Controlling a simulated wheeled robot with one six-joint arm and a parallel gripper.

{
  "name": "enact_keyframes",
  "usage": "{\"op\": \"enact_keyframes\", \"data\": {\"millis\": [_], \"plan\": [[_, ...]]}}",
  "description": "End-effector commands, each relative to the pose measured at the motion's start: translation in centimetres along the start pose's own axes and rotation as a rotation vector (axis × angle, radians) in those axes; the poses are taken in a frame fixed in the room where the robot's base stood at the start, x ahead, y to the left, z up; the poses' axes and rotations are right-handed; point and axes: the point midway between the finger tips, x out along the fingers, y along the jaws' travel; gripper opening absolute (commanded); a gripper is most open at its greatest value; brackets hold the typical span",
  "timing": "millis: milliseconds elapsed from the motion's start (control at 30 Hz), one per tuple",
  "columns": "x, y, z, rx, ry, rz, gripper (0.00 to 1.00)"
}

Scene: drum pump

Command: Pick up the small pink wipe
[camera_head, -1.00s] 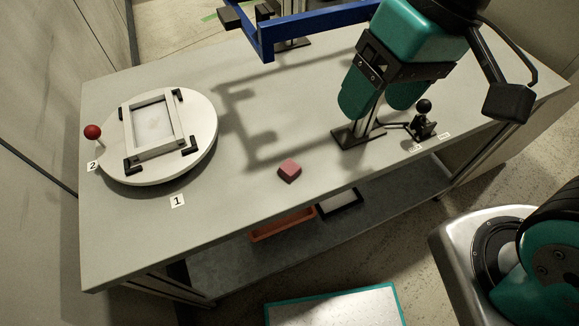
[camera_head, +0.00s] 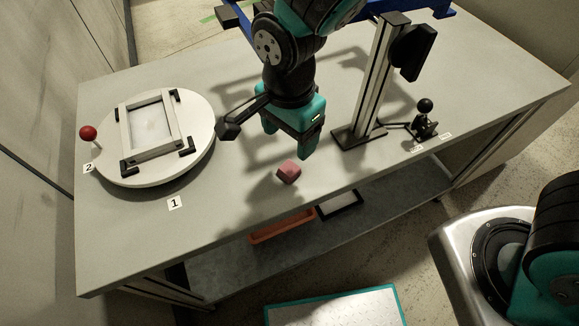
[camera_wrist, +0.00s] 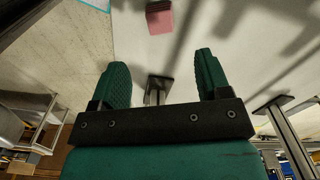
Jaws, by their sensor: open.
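The small pink wipe (camera_head: 289,172) is a folded block lying on the grey table near its front edge. It also shows at the top of the wrist view (camera_wrist: 160,20), beyond the fingertips and between their lines. My gripper (camera_head: 288,150) is above the table, just behind and above the wipe in the head view. In the wrist view its two green fingers (camera_wrist: 160,75) stand wide apart with nothing between them. The gripper does not touch the wipe.
A round white turntable (camera_head: 203,150) with a square frame and a red knob (camera_head: 88,133) is on the left. A metal post (camera_head: 375,85) stands right of my gripper, close by. A black ball-topped lever (camera_head: 424,120) is farther right. A red tray (camera_head: 282,228) sits on the lower shelf.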

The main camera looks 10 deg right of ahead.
Motion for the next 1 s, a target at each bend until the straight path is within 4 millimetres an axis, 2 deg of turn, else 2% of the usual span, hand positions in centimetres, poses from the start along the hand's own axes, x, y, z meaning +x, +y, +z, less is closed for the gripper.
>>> {"op": "enact_keyframes", "data": {"millis": [33,133,433,700,1000], "plan": [[1.1,0.1,0.0,0.000,0.000,0.006,0.70],[2.9,0.1,0.0,0.000,0.000,0.005,0.70],[5.3,0.0,0.0,-0.001,-0.001,0.002,0.70],[9.1,0.0,0.1,-0.001,-0.001,0.003,0.70],[9.7,-0.1,0.1,-0.001,-0.001,-0.002,0.70]]}}
